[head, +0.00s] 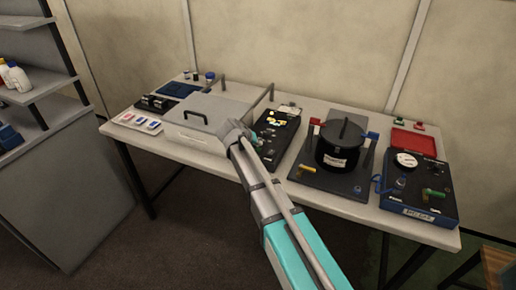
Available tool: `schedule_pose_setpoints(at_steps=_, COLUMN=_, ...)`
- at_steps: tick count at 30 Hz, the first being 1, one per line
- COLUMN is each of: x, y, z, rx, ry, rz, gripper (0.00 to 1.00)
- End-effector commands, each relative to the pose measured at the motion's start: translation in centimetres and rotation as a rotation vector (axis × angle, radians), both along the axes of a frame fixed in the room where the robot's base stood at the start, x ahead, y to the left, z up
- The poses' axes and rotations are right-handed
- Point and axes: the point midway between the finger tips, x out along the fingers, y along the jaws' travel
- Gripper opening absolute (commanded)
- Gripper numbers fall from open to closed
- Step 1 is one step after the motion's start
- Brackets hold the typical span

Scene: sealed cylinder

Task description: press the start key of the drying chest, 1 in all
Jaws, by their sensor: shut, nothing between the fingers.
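A pale box with a flat lid and a dark handle (205,112) stands on the left half of the table; it looks like the drying chest. My gripper (257,140) is at its right front corner, beside a black panel (283,132) with yellow and white markings. The gripper is small in the picture and its fingers are shut, with nothing seen between them. My wrist and arm cover part of the chest's right front side. I cannot make out the start key, nor whether the gripper touches anything.
A black lidded pot (340,145) on a dark base stands right of the panel. A blue case with a gauge (413,180) is at the right end of the table (345,207). Small trays (137,122) lie at the left end. Shelves (38,90) stand at far left.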

Motion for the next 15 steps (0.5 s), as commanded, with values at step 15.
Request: schedule_pose_setpoints(at_steps=15, x=0.00, y=0.00, z=0.92, rx=0.000, ry=0.000, rz=0.000, gripper=0.00)
